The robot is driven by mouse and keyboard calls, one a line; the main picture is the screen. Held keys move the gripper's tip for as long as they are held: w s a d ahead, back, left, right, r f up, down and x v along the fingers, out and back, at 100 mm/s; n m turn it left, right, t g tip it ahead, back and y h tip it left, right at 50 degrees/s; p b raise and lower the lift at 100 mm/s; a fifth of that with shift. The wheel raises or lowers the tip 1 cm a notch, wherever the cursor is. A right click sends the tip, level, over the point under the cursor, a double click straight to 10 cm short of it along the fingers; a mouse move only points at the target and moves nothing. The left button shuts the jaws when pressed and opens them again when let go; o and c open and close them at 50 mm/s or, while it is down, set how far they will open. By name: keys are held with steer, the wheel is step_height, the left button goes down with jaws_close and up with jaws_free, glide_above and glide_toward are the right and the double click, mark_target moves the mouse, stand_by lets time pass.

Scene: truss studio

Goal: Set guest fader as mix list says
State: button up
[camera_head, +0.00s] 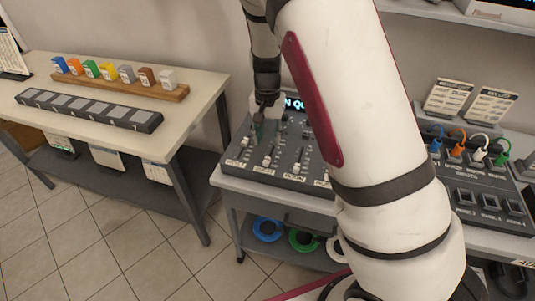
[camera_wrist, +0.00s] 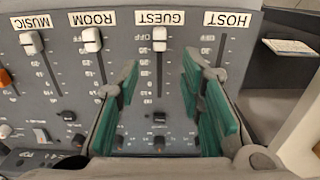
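The guest fader's white cap (camera_wrist: 159,38) sits near the OFF end of its slot, by the GUEST label (camera_wrist: 160,18), in the wrist view. My gripper (camera_wrist: 161,80) is open, its green-padded fingers on either side of the guest slot. The cap is just past the fingertips, and nothing is between the pads. In the head view my gripper (camera_head: 259,124) is over the left part of the mixer (camera_head: 285,178). Two printed cards stand at right, the left card (camera_head: 448,97) and the right card (camera_head: 491,106); their text is too small to read.
The room cap (camera_wrist: 92,39) and music cap (camera_wrist: 31,42) are near their labels. The HOST slot (camera_wrist: 221,50) runs beside one finger. A patch panel (camera_head: 475,185) with coloured plugs is at right. A table (camera_head: 190,95) with coloured blocks is at left.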

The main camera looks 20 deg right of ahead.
mark_target(268, 157)
step_height(268, 157, down, 8)
stand_by(0.4)
jaws_close()
